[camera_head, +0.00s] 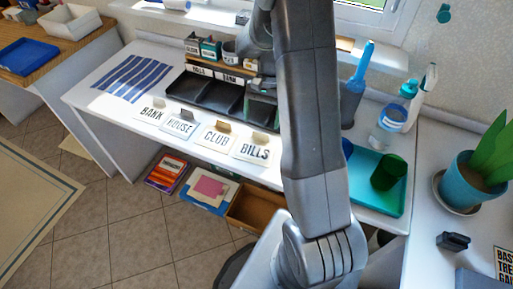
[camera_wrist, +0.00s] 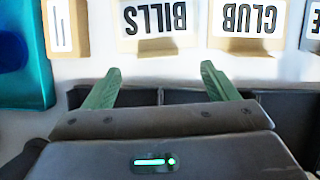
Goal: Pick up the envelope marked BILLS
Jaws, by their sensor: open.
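The envelope marked BILLS (camera_head: 255,151) lies near the front edge of the white desk (camera_head: 110,99), at the right end of a row of marked envelopes. Its label shows upside down in the wrist view (camera_wrist: 153,18), with a tan strip along its near edge. My gripper (camera_wrist: 162,82) is open and empty. Its two green fingers point toward the BILLS envelope, which lies beyond the tips, apart from them. In the head view my arm covers the desk just right of this envelope.
The CLUB envelope (camera_head: 216,139) lies close to the left, then HOUSE (camera_head: 180,126) and BANK (camera_head: 152,113). A dark compartment tray (camera_head: 208,93) stands behind the row. A tan block (camera_wrist: 66,28) and a teal tray (camera_wrist: 30,95) lie left in the wrist view.

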